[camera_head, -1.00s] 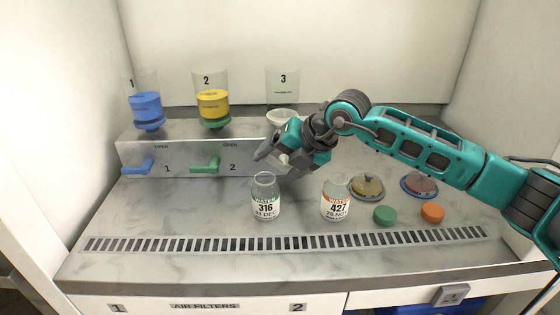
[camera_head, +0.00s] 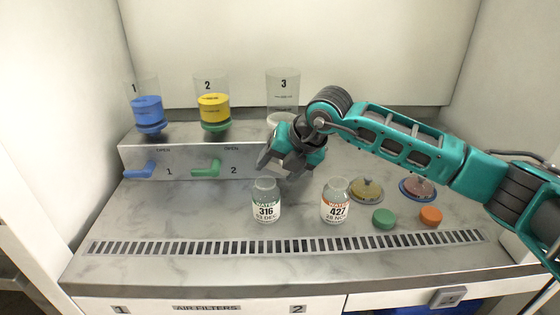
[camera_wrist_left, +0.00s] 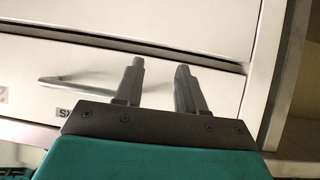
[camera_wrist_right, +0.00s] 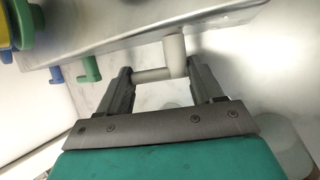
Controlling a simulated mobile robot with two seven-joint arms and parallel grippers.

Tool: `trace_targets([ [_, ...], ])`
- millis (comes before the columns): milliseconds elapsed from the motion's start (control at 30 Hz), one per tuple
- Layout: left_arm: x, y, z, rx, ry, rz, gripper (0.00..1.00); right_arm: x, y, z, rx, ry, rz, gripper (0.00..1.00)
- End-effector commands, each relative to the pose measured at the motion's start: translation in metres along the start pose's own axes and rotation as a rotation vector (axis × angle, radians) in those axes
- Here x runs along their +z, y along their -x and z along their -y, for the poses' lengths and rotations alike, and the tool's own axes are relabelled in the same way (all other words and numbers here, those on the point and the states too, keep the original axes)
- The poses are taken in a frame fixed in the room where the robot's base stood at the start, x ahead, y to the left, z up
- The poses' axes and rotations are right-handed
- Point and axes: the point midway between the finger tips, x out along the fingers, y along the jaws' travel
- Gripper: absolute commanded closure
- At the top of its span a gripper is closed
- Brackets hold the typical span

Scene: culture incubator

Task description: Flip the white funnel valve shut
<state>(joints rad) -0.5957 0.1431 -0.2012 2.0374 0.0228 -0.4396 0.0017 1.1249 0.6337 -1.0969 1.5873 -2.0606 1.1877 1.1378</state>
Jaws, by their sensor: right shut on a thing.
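The white valve handle (camera_wrist_right: 153,75) shows in the right wrist view below the steel panel, joined to a short white stem (camera_wrist_right: 174,52). My right gripper (camera_wrist_right: 163,74) has its fingers at the two ends of the handle and is shut on it. In the head view my right gripper (camera_head: 278,164) is at the right part of the panel front and hides the valve. The clear funnel marked 3 (camera_head: 283,88) with a white base stands above it. My left gripper (camera_wrist_left: 160,65) is open and empty in front of a white drawer front.
Blue (camera_head: 138,170) and green (camera_head: 206,168) valve handles are to the left on the panel. Bottle 316 (camera_head: 266,203) stands just below my right gripper; bottle 427 (camera_head: 336,203), two dishes and green and orange caps are to the right. The left counter is clear.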

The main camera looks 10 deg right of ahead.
Motion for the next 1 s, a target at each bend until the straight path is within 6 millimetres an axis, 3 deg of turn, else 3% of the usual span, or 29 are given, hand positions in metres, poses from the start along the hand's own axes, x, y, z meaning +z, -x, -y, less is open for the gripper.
trace_targets([
  [500,0.009,0.004,0.005,-0.013,-0.002,0.020,0.61,-0.001,-0.006,-0.004,-0.336,0.139,0.005,0.65],
  [1000,0.007,0.004,0.003,-0.006,-0.007,0.015,0.61,-0.002,-0.008,-0.003,-0.433,0.179,0.006,0.65],
])
